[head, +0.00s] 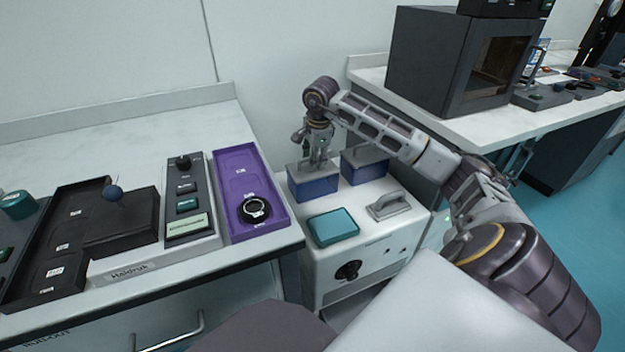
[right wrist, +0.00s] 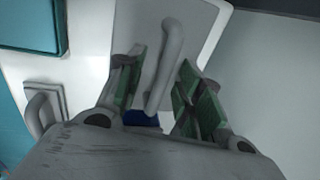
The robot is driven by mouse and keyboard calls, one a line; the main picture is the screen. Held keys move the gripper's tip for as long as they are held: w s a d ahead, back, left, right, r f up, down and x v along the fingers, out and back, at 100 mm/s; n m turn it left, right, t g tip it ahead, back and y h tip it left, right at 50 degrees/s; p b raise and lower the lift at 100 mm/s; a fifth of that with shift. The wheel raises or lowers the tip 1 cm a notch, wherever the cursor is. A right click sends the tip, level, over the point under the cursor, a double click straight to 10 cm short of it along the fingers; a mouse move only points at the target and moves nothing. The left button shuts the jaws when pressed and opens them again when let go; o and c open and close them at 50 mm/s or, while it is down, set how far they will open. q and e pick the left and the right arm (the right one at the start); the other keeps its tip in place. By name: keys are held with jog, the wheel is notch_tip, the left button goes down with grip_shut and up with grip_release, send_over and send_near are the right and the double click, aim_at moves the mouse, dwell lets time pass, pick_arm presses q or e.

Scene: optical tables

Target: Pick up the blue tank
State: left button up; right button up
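Two blue tanks with grey lids stand on a white cabinet (head: 330,257) in the head view: a left blue tank (head: 314,188) and a right blue tank (head: 366,172). My right gripper (head: 318,163) points down at the lid of the left one. In the right wrist view its green-padded fingers (right wrist: 160,88) stand apart on both sides of a grey bar handle (right wrist: 172,50) over a grey lid (right wrist: 202,25). A gap shows beside the handle, so it does not look gripped. A small blue patch (right wrist: 140,118) shows between the fingers. My left gripper is not in view.
A teal box (head: 334,227) and a grey handled piece (head: 388,204) lie on the cabinet in front of the tanks. A bench at left holds a purple tray (head: 236,172) and devices. A dark oven-like box (head: 430,62) stands on the right bench.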

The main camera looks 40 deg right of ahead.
grip_shut()
jog(key=shift+r, duration=0.15)
dwell(0.4)
